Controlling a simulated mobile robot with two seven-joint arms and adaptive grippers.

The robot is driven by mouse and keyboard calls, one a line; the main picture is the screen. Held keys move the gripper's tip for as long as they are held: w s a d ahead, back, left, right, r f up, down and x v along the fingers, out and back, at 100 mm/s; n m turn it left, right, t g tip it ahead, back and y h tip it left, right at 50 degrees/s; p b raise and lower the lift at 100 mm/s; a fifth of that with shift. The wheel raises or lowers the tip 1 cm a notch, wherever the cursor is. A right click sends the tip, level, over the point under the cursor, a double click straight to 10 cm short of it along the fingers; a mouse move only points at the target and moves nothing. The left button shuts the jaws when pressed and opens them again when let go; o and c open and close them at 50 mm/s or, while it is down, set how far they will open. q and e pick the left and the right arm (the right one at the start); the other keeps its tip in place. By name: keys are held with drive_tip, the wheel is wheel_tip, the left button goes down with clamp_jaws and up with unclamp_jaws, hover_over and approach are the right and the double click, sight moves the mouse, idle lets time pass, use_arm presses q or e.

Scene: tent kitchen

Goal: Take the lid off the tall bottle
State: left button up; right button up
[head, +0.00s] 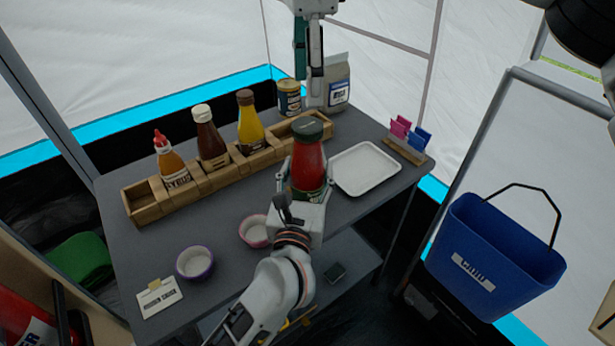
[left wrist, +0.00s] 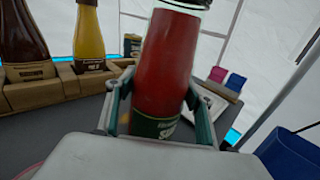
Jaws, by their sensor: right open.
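The tall bottle (head: 308,166) is red with a dark green lid (head: 311,127) on its top. My left gripper (head: 305,172) has a finger on each side of the bottle's body. In the left wrist view the bottle (left wrist: 166,65) stands between the two pads, which appear to touch its sides, and only the lower edge of the lid (left wrist: 190,3) shows. My right gripper (head: 308,80) points down from the top of the head view, open and empty, with its fingertips apart from the lid. The bottle's base is partly hidden by my left gripper.
A wooden rack (head: 202,182) with several sauce bottles stands left of the bottle. A white tray (head: 365,168) lies right of it. A purple bowl (head: 195,262) and a pink bowl (head: 254,231) are at the front. A blue bin (head: 490,258) is beyond the table's right side.

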sight(307, 125)
drive_tip(key=m, duration=1.3)
drive_tip(key=shift+m, duration=0.4)
drive_tip(key=m, duration=2.2)
drive_tip(key=shift+m, duration=0.3)
drive_tip(key=m, duration=0.8)
drive_tip(key=shift+f, duration=0.1)
drive_tip(key=shift+m, duration=0.3)
drive_tip(key=shift+f, duration=3.95)
